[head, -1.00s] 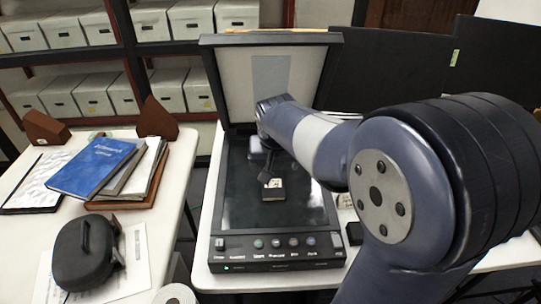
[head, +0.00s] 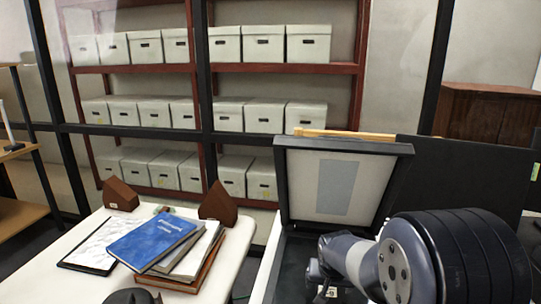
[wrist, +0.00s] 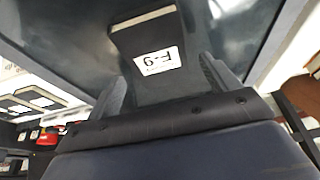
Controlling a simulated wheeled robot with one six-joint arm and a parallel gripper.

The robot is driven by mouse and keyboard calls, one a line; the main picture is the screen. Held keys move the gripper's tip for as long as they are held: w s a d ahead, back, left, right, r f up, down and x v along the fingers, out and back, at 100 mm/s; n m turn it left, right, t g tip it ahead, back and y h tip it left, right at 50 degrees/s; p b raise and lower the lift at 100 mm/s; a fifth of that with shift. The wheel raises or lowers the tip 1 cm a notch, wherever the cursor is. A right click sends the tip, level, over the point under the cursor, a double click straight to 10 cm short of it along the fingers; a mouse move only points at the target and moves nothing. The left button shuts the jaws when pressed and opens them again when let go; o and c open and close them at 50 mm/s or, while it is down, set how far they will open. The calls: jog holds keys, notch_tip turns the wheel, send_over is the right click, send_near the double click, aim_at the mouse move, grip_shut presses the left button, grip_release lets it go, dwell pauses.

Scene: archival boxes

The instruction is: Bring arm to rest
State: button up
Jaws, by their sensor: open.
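The block lies on the dark glass of the flatbed scanner (wrist: 225,20). Whether the fingers touch it cannot be told. In the head view my gripper sits low over the scanner, mostly cut off by the bottom edge, and the block's pale label (head: 330,291) just shows beside it. The scanner's lid (head: 345,185) stands raised behind my arm.
On the left table (head: 40,262) lie a blue book (head: 150,240) on a stack, papers (head: 92,245) and two brown wedge blocks (head: 120,195). Shelves of white archival boxes (head: 308,43) stand behind. A dark panel (head: 465,175) rises right of the lid. The space above the left table is clear.

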jog(key=shift+r, duration=0.45)
